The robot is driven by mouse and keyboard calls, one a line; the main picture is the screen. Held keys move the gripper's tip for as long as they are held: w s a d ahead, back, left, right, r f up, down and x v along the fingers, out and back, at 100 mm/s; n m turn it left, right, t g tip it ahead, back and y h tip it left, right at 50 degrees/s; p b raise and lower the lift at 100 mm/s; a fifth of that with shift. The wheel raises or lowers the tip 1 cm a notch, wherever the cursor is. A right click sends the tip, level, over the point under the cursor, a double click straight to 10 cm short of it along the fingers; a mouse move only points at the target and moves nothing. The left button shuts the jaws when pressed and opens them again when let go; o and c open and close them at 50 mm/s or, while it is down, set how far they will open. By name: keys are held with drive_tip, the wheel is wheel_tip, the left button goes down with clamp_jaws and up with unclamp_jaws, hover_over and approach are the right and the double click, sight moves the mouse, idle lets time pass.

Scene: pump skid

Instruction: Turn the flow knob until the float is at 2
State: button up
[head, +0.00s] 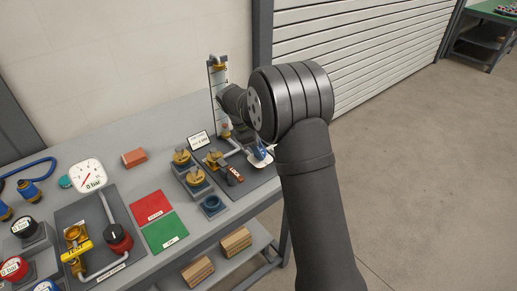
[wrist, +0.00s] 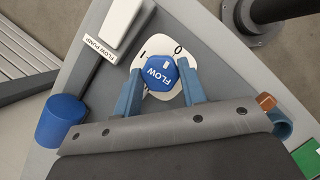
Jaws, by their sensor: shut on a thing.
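The flow knob (wrist: 160,78) is blue, marked FLOW, with a small white mark near its upper edge in the wrist view. It sits on a white dial plate (wrist: 158,45) lettered I and 0. My gripper (wrist: 161,73) has its two blue fingers on either side of the knob, shut on it. In the head view the knob (head: 262,153) shows just below my wrist. The flow tube (head: 213,90) stands upright with a numbered scale, 6 and 4 readable. My arm hides part of it, and I cannot make out the float's height.
Brass valves (head: 182,156) and a dark red-tagged handle (head: 235,174) stand left of the knob. A red mat (head: 153,207) and a green mat (head: 166,233) lie nearer. A small card (head: 198,141) stands beside the tube. The floor at right is clear.

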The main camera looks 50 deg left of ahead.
drive_tip(key=o, duration=1)
drive_tip(key=v, duration=1.7)
drive_tip(key=shift+s+r, duration=0.15)
drive_tip(key=shift+s, duration=0.05)
drive_tip(key=x, duration=1.7)
drive_tip(key=shift+w, duration=0.2)
